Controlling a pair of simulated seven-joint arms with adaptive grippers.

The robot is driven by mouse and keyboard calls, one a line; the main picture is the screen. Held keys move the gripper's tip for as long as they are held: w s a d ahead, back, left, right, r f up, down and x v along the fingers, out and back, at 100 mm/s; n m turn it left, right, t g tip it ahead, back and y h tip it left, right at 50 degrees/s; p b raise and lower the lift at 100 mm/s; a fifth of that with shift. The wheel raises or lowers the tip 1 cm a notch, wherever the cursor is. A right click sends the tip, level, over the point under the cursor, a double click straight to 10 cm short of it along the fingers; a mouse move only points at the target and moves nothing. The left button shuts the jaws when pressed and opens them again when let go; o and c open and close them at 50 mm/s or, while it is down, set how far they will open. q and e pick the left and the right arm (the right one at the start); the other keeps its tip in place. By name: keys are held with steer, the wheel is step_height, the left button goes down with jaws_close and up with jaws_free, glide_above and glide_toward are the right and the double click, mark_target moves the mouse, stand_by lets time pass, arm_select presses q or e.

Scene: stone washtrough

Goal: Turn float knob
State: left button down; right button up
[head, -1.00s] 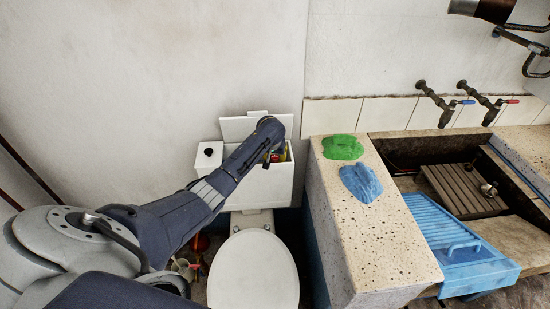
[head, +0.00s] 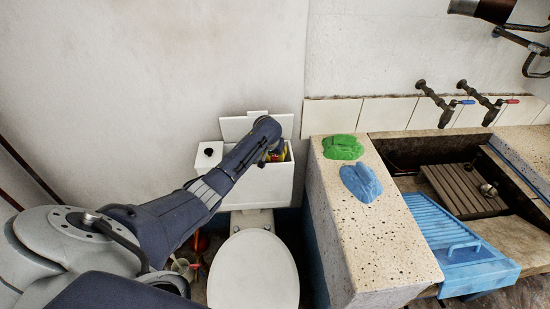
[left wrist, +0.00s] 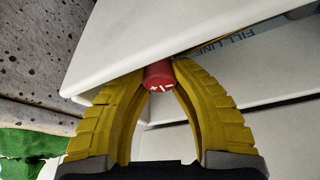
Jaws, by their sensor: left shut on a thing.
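The float knob (left wrist: 158,77) is a small red cylinder marked "+/-" in the left wrist view. My left gripper (left wrist: 158,70) has yellow ribbed fingers and is shut on the knob, with one fingertip on each side of it. In the head view my left gripper (head: 275,156) is at the open top of the white toilet cistern (head: 265,190), largely covered by my own arm. My right gripper is not in view.
The cistern lid (head: 243,125) stands raised behind the cistern. The white toilet seat (head: 253,272) is below. The stone trough (head: 375,250) is to the right, with a green cloth (head: 342,147) and a blue cloth (head: 361,183) on it. A "FILL LINE" label (left wrist: 225,43) shows inside the cistern.

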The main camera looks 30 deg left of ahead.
arm_select(q)
steer(key=c, duration=1)
jaws_free()
steer(key=v, duration=1.2)
